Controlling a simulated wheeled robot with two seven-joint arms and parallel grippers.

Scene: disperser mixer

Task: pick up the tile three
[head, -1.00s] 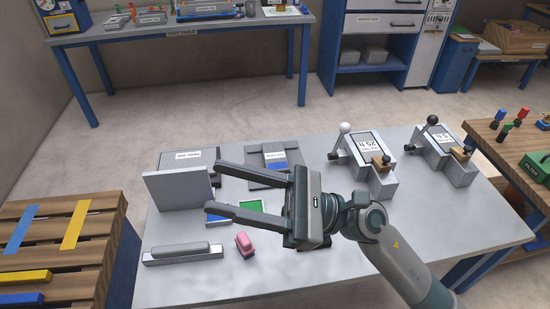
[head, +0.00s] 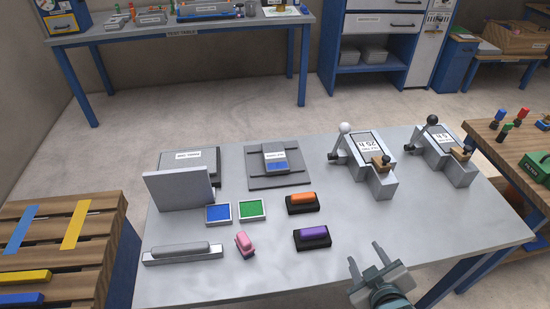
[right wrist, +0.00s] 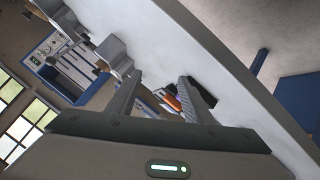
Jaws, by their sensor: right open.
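I cannot tell which thing is tile three, as no marking that reads so is legible. A blue square (head: 218,213) and a green square (head: 251,208) lie side by side mid-table. A small labelled grey piece with a blue patch (head: 276,160) sits on a grey plate (head: 262,182) behind them. My right gripper (head: 366,256) is open and empty near the table's front edge, apart from all of these. Its spread fingers also show in the right wrist view (right wrist: 159,80). My left gripper is not in view.
An orange-topped block (head: 303,201), a purple-topped block (head: 312,237) and a pink block (head: 245,244) lie nearby. An upright grey panel (head: 178,190) and a long grey bar (head: 183,253) are at left. Two lever devices (head: 365,165) (head: 445,155) stand at back right. The front right tabletop is clear.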

